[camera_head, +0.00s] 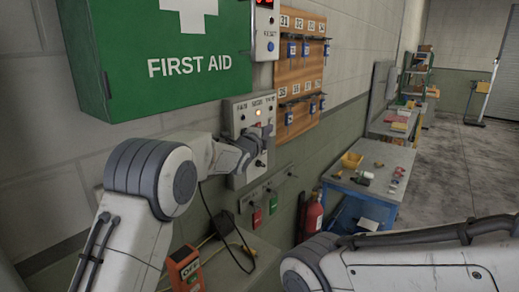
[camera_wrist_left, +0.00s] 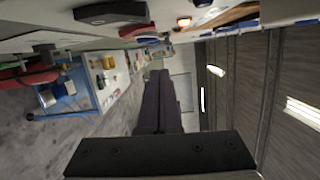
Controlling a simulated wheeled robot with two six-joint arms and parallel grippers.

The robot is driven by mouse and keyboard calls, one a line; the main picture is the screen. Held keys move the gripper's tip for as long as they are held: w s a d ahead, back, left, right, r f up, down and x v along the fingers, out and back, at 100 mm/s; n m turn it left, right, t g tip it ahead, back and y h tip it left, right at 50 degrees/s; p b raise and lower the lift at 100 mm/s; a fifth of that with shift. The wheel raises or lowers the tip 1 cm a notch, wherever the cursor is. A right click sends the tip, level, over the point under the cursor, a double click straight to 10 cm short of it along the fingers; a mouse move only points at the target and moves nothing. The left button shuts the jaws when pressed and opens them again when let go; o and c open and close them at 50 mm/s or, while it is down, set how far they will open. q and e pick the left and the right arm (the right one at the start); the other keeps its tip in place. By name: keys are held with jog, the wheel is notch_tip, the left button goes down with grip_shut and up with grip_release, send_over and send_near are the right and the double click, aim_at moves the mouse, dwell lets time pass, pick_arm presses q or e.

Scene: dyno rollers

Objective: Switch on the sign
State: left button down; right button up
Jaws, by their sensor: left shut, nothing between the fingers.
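A light grey switch panel (camera_head: 234,112) is on the wall below the first aid box, with small labels too blurred to read.
A green first aid box (camera_head: 165,50) juts out above my left arm. A wooden key board (camera_head: 300,70) hangs right of the panel. A fire extinguisher (camera_head: 313,215) and a blue workbench (camera_head: 372,172) stand further right. The grey floor (camera_head: 450,160) beyond is open.

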pick_arm(q)
jog(key=b+v, duration=0.4)
jog(key=v, duration=0.5)
jog(key=shift+r, duration=0.25)
jog(key=shift+w, duration=0.1)
jog(key=s+f+n+g+y, duration=0.2)
jog(key=s+f+n+g, duration=0.2)
jog(key=s+f, duration=0.5)
jog(key=s+f+n+g+y, duration=0.1)
jog(key=s+f+n+g, duration=0.3)
jog(key=s, duration=0.8)
jog(key=s+f+n+g+y, duration=0.2)
jog(key=s+f+n+g, duration=0.4)
jog(key=s, duration=0.5)
jog(key=s+a+f+n+g, duration=0.1)
jog(key=s+a+f, duration=0.1)
jog(key=s, duration=0.5)
jog(key=s+a+f+n+g+y, duration=0.1)
jog(key=s+a+f, duration=0.2)
jog(key=s, duration=0.5)
jog(key=shift+s+a+f+y, duration=0.2)
jog(key=shift+a+y, duration=0.1)
jog(key=shift+a, duration=0.05)
